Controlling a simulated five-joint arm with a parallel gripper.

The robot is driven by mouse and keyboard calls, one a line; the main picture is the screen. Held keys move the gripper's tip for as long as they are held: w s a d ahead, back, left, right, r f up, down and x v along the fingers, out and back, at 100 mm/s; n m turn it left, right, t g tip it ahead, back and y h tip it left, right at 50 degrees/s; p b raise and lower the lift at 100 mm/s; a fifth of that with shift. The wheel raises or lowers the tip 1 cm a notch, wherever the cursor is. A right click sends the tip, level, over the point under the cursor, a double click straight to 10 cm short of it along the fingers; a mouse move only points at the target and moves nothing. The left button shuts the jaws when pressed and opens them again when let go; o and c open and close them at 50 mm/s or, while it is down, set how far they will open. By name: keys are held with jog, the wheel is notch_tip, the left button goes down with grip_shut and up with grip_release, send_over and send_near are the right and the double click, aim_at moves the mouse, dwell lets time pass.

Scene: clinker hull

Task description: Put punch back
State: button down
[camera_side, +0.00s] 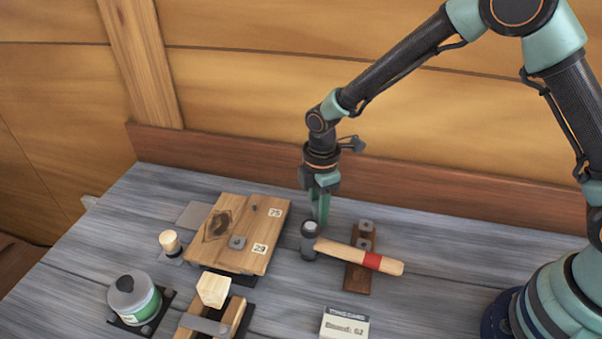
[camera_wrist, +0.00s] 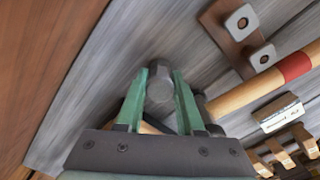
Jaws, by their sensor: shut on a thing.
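My gripper (camera_wrist: 161,78) points down over the bench, its green fingers shut at the head of a hammer (camera_wrist: 158,88). In the side view the fingertips (camera_side: 320,215) are at the top of the dark hammer head (camera_side: 309,243). The wooden handle with a red band (camera_side: 372,261) reaches right, across a brown strip. I cannot tell whether the hammer touches the bench. I cannot pick out the punch for sure; a short cream-topped peg (camera_side: 169,242) stands on a grey pad at the left.
A wooden plank (camera_side: 218,238) with number tags and a grey washer lies left of the hammer. The brown strip (camera_side: 357,278) bears square washers. A jar (camera_side: 133,297), a pale block (camera_side: 213,289) on a clamp and a small labelled box (camera_side: 344,325) stand in front. The hull wall rises behind.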

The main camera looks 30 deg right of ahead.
jog(key=shift+f, duration=0.15)
jog(key=c, duration=0.5)
grip_release()
notch_tip(320, 180, up, 12)
jog(key=shift+s+d+r+m+t, duration=0.95)
jog(key=shift+s+d+r+m, duration=1.1)
jog(key=shift+d+m, duration=0.65)
jog(key=shift+s+d+r+m+t, duration=0.9)
jog(key=shift+s+d+r+m, duration=0.8)
jog(key=shift+s+d+m, duration=0.8)
jog(key=shift+s+d+r+m+t, duration=0.95)
jog(key=shift+s+d+r+m, duration=0.95)
jog(key=shift+d+m, duration=1.05)
